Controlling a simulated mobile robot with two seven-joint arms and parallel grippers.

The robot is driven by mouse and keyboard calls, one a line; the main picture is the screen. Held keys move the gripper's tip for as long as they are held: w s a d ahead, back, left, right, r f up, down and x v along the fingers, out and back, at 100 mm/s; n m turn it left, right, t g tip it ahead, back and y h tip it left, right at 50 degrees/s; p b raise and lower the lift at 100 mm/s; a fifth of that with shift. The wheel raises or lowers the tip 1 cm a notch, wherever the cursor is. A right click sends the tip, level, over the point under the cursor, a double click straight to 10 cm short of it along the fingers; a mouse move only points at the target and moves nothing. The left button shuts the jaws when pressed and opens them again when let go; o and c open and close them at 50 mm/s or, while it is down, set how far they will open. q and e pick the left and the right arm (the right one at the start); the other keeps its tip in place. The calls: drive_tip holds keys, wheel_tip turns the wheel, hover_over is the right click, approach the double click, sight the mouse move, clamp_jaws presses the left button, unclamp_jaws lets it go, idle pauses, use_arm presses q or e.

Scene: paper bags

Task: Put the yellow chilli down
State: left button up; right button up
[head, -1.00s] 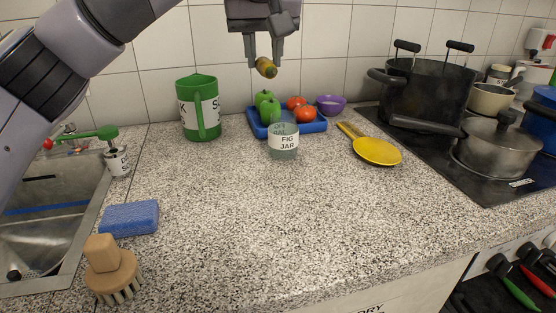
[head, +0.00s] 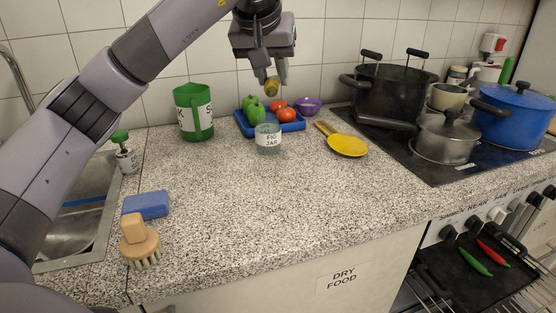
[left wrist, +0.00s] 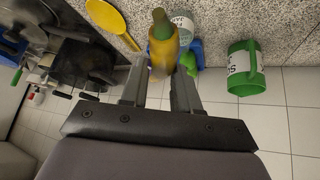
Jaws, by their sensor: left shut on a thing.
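My left gripper (head: 268,78) is shut on the yellow chilli (head: 272,86), held in the air above the blue tray near the tiled wall. In the left wrist view the yellow chilli (left wrist: 163,45) sits between the two fingers, its greenish tip pointing away from the gripper. Nothing shows beneath it touching a surface. My right gripper is not in view. A green chilli (head: 477,259) and a red chilli (head: 492,253) lie on a dark surface below the stove knobs at the right.
A blue tray (head: 243,127) holds green and red vegetables. The fig jar (head: 268,141) stands before it, the green mug (head: 203,117) to its left, a yellow spoon rest (head: 347,146) to its right. Pots crowd the hob. The middle worktop (head: 270,200) is clear; a blue sponge (head: 146,205) and brush (head: 139,240) lie left.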

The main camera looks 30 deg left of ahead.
use_arm(q)
drive_tip(key=shift+f, duration=0.35)
wheel_tip(320, 180, down, 15)
drive_tip(key=shift+r+b, duration=0.15)
drive_tip(key=shift+b, duration=0.8)
drive_tip(key=shift+f, duration=2.35)
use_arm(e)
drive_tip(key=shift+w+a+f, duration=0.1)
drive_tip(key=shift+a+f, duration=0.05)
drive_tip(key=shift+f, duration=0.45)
use_arm(q)
drive_tip(key=shift+f+b, duration=0.1)
drive_tip(key=shift+b, duration=0.2)
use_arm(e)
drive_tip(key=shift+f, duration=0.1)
use_arm(q)
drive_tip(key=o, duration=1)
drive_tip(key=shift+o, duration=0.2)
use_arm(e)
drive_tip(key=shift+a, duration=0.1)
